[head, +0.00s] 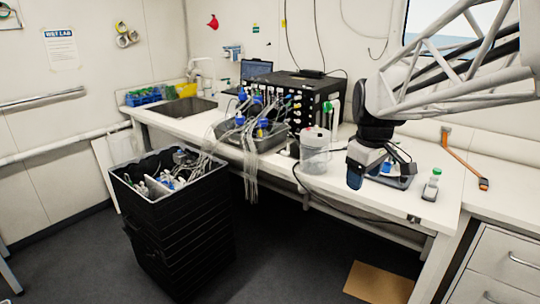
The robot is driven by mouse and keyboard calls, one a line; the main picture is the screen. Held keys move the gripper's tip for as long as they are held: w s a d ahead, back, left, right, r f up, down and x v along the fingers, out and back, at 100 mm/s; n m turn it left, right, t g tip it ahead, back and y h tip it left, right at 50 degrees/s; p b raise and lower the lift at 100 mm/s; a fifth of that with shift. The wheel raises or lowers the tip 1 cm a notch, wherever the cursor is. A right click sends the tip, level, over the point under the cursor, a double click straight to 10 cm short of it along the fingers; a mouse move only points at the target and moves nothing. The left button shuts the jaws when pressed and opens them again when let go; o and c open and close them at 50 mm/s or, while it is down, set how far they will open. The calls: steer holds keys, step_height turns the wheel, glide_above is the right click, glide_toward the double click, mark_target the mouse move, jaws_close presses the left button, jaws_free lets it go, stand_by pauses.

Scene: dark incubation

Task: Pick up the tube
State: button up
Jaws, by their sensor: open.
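A small clear tube (431,188) with a green cap stands upright on the white bench, near its front edge at the right. My gripper (381,174) is open, to the left of this tube and apart from it. It hangs over or in front of a small grey tray (402,183) on the bench. Small items in that tray are partly hidden behind my gripper, and I cannot tell whether a tube is among them. I see nothing held between the fingers.
A clear lidded container (315,157) stands left of my gripper. Further left are a grey bin (262,143) of bottles and tubing and a black instrument (315,92). An orange tool (466,168) lies at the right. The bench right of the tube is mostly clear.

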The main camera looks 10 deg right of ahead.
steer(key=w+d+n, duration=0.3)
steer(key=w+d, duration=0.6)
steer(key=n+g, duration=0.2)
steer(key=n, duration=0.8)
glide_above(438, 169)
steer(key=a, duration=0.1)
steer(key=f, duration=1.2)
steer(key=shift+s+f, duration=0.1)
steer(key=shift+s, duration=0.15)
steer(key=shift+d+f, duration=0.15)
steer(key=shift+d, duration=0.2)
steer(key=shift+f, duration=0.1)
steer(key=shift+f, duration=1.2)
steer(key=shift+f, duration=0.1)
steer(key=shift+w+f, duration=0.1)
steer(key=shift+f, duration=2.4)
